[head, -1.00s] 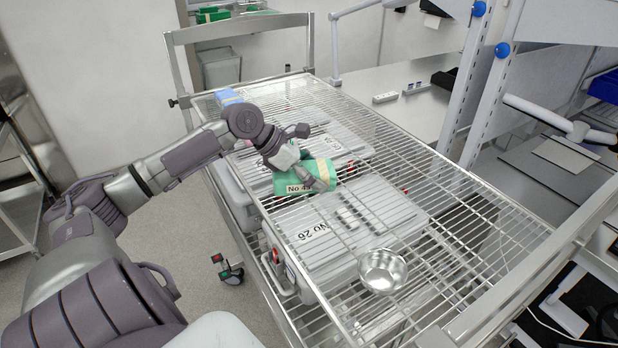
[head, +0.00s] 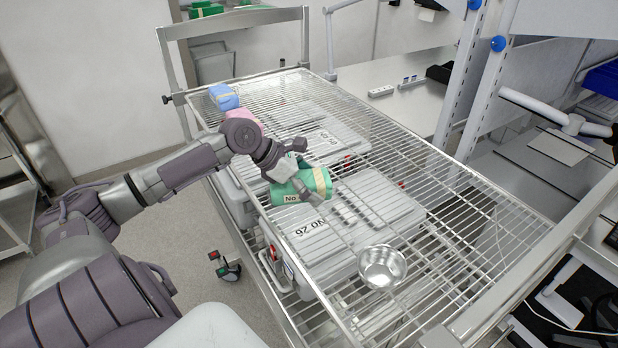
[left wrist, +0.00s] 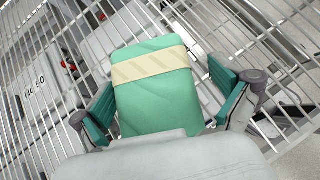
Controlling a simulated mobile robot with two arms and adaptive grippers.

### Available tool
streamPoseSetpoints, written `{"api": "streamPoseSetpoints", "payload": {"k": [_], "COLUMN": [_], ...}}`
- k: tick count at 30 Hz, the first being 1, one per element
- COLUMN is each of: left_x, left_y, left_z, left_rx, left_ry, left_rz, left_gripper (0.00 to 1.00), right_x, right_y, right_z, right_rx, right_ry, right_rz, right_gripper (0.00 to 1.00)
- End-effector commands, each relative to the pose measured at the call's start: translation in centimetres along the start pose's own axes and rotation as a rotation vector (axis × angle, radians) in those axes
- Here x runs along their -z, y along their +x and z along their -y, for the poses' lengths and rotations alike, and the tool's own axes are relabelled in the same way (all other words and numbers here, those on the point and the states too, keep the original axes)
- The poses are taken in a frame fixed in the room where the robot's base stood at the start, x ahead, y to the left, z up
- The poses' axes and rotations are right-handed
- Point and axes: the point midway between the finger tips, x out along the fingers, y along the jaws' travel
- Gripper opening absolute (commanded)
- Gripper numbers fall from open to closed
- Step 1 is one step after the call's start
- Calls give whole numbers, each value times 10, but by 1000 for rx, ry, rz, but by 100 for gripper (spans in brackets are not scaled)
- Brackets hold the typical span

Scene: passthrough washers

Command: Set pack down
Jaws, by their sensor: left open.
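The green pack (head: 316,180) with a pale yellow band lies at the middle of the wire shelf (head: 440,185), above grey boxes. My left gripper (head: 302,180) is at the pack, with its fingers on either side. In the left wrist view the pack (left wrist: 157,100) sits between the two spread green-padded fingers, with narrow gaps beside it. The gripper partly hides the pack in the head view. My right gripper is not in view.
A metal bowl (head: 382,266) stands on the shelf in front of the pack. A blue pack (head: 224,97) and a pink pack (head: 240,114) are at the far left end. The shelf's right side is clear. A metal end frame (head: 235,24) rises at the back.

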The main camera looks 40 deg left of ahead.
Motion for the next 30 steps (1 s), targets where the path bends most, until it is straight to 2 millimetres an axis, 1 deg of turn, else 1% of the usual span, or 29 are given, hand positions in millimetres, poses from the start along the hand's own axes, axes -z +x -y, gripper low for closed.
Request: {"api": "streamPoseSetpoints", "payload": {"k": [4, 8, 14, 18, 24, 27, 30], "left_x": [2, 3, 2, 1, 0, 0, 0], "left_y": [-7, -24, -56, -81, -110, -117, -120], "left_z": [0, 0, 0, 0, 0, 0, 0], "left_rx": [-1, -2, 1, -1, 0, 0, 0], "left_ry": [-1, 1, 0, 0, 1, 1, 1], "left_rz": [-3, -4, -1, 2, 2, 1, 0], "left_gripper": [100, 100, 100, 100, 100, 100, 100], "right_x": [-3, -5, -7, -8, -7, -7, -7], "right_y": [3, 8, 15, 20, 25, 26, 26], "right_z": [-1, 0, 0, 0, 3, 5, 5], "right_rx": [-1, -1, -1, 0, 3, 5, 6], "right_ry": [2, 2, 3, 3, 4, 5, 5], "right_rz": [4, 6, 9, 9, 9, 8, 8], "right_gripper": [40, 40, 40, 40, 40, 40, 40]}}
